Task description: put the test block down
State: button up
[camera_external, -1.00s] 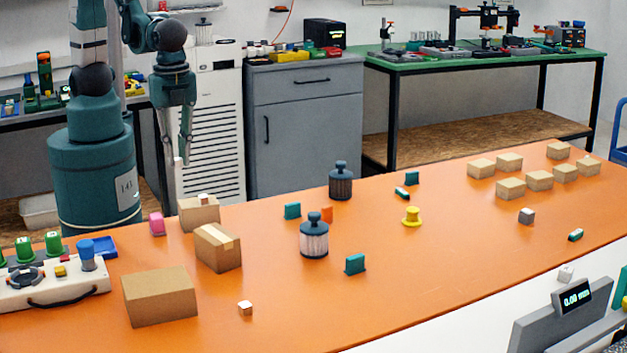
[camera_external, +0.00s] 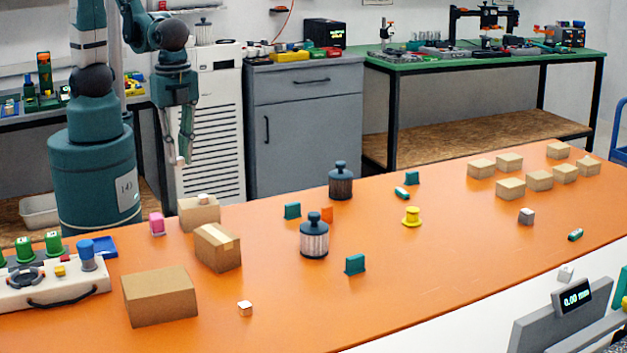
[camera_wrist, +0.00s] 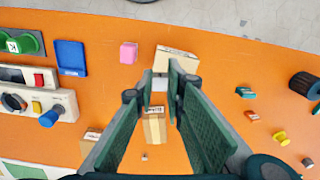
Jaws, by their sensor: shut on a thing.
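A small whitish cube (camera_external: 203,198) shows on top of that box in the external view.
A taped box (camera_external: 218,248) and a larger box (camera_external: 160,297) stand in front. A pink block (camera_external: 157,224) is left of the back box. Dark-lidded jars (camera_external: 314,240) stand mid-table. The front middle of the orange table (camera_external: 420,280) is mostly clear.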

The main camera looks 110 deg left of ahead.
jog(key=shift+w+a+r+n+b, duration=0.1)
jog(key=shift+w+a+n+b, duration=0.2)
jog(key=shift+n, duration=0.95)
jog(key=shift+w+a+n+b, duration=0.2)
jog(key=shift+w+n+b, duration=0.05)
jog(key=shift+n, duration=1.05)
jog(key=shift+w+a+r+n+b, duration=0.1)
jog(key=shift+w+a+n+b, duration=0.2)
jog(key=shift+n, duration=0.95)
jog(key=shift+f, duration=0.15)
jog(key=b, duration=0.1)
send_over(191, 200)
jog(key=shift+f, duration=2.85)
jog(key=shift+f, duration=0.1)
jog(key=shift+f+b, duration=0.4)
jog(key=shift+f, duration=1.6)
jog(key=shift+f, duration=0.15)
